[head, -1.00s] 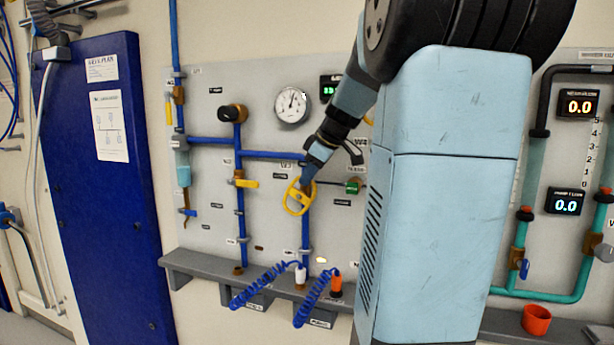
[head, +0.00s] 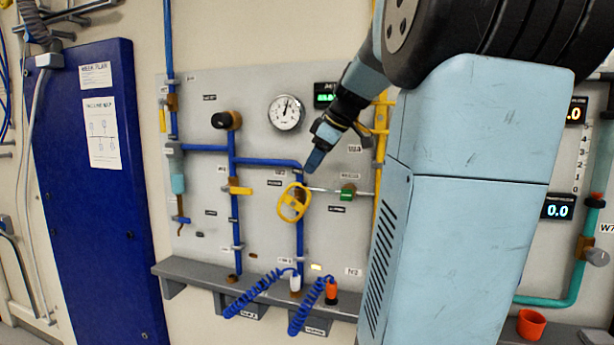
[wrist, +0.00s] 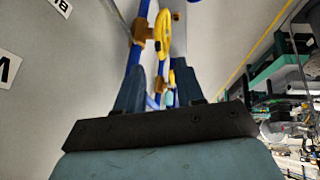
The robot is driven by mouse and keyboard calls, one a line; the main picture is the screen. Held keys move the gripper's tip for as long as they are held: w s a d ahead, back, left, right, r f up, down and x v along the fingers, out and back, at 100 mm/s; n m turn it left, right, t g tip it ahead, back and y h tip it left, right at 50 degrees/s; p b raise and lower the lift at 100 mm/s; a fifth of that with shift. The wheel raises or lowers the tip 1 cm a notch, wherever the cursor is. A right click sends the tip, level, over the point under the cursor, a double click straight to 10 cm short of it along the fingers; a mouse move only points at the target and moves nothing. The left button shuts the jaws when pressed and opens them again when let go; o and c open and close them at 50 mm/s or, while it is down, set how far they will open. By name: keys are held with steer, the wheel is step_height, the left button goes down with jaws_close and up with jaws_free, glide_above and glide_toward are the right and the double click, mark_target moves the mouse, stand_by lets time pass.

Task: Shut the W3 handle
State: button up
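A yellow round handwheel (head: 293,203) sits on a brown valve body on a blue vertical pipe, in the middle of the grey panel. The small labels around it are too blurred to read as W3 with certainty. My gripper (head: 314,160) is above and slightly right of the wheel, apart from it in the head view. In the wrist view the two fingers of my gripper (wrist: 159,76) stand apart with nothing held between them. The yellow wheel (wrist: 163,32) shows beyond the fingertips there. Whether the valve is open or shut cannot be told.
A yellow lever (head: 240,190) is on the blue pipe to the left. A green valve (head: 347,192) is close right of the wheel. A round gauge (head: 286,112) is above. A grey shelf (head: 190,271) with coiled blue hoses juts out below.

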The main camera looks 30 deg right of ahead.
steer(key=shift+v, duration=2.4)
steer(key=shift+a, duration=0.1)
